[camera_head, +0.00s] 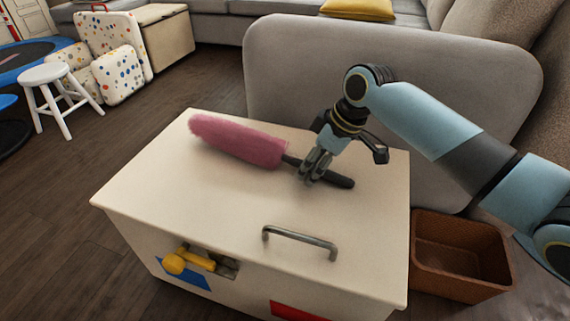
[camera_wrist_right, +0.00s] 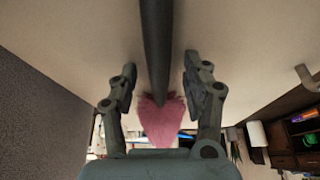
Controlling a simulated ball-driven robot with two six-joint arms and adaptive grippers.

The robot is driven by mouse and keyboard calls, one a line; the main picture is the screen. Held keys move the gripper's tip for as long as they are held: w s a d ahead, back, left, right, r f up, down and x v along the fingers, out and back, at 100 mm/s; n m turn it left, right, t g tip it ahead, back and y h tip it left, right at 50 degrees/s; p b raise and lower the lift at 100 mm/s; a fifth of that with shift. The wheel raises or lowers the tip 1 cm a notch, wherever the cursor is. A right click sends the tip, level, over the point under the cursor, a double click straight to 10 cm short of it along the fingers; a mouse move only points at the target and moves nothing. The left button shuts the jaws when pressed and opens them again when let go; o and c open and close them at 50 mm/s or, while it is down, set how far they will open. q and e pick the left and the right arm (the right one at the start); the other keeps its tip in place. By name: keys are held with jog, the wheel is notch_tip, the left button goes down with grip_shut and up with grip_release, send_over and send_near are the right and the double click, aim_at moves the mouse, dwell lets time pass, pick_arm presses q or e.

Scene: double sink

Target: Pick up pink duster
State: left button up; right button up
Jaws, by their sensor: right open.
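The pink duster (camera_head: 237,141) lies on top of a cream box (camera_head: 150,185), its fluffy head to the left and its dark handle (camera_head: 340,181) to the right. My right gripper (camera_head: 309,180) is low over the handle, near where it meets the pink head. In the right wrist view the dark handle (camera_wrist_right: 154,45) runs between the two open fingers of my right gripper (camera_wrist_right: 160,90), with a gap on both sides. The pink head (camera_wrist_right: 161,122) shows beyond it. My left gripper is in neither view.
A metal handle (camera_head: 300,241) stands up from the box top near its front edge. A yellow knob (camera_head: 174,263) is on the box front. A brown woven basket (camera_head: 425,245) stands at the right. A grey sofa piece (camera_head: 400,65) rises behind the box. A white stool (camera_head: 47,74) stands at the far left.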

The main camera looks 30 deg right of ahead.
jog(key=shift+r, duration=0.1)
grip_shut()
dwell(0.4)
